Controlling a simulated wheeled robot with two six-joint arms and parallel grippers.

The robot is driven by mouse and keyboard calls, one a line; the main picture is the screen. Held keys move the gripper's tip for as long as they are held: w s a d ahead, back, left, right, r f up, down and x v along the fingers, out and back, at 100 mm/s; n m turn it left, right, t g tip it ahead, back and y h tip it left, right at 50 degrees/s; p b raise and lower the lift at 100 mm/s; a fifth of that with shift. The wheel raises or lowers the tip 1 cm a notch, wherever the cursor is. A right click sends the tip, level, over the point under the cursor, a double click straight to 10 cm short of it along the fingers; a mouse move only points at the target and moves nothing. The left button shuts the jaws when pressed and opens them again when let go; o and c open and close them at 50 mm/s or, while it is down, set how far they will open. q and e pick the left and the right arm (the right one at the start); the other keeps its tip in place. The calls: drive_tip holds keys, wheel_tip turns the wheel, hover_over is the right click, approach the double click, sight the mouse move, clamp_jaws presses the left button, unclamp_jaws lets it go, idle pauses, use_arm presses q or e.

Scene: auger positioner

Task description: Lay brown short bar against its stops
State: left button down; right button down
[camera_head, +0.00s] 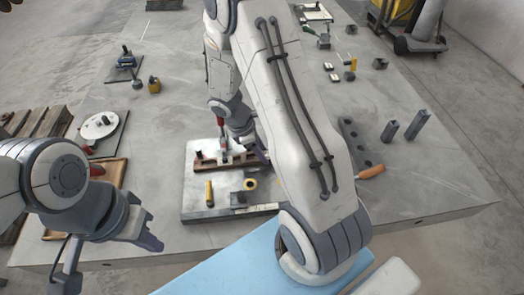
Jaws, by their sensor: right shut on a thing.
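A brown bar (209,162), which I take for the short bar, lies across the grey fixture plate (199,187) at the table's near middle. My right gripper (246,146) is low over the plate at the bar's right part and appears shut on it. The arm hides much of the jaws and the bar's right end. Whether the bar touches its stops is too small to tell. An upright red-handled piece (221,124) stands at the bar's back side. My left gripper (110,258) is open and empty, in front of the table's near left edge.
A yellow-handled piece (209,194) and a yellow ring (250,184) are on the plate's front part. A brown tray (111,171) and a white disc (99,125) lie left. Two dark posts (417,124) and an orange handle (371,172) are right. The table between plate and tray is clear.

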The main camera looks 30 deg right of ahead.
drive_tip(key=shift+f+b, duration=0.35)
drive_tip(key=shift+f, duration=0.05)
drive_tip(key=shift+f, duration=0.15)
drive_tip(key=shift+c, duration=1.6)
unclamp_jaws()
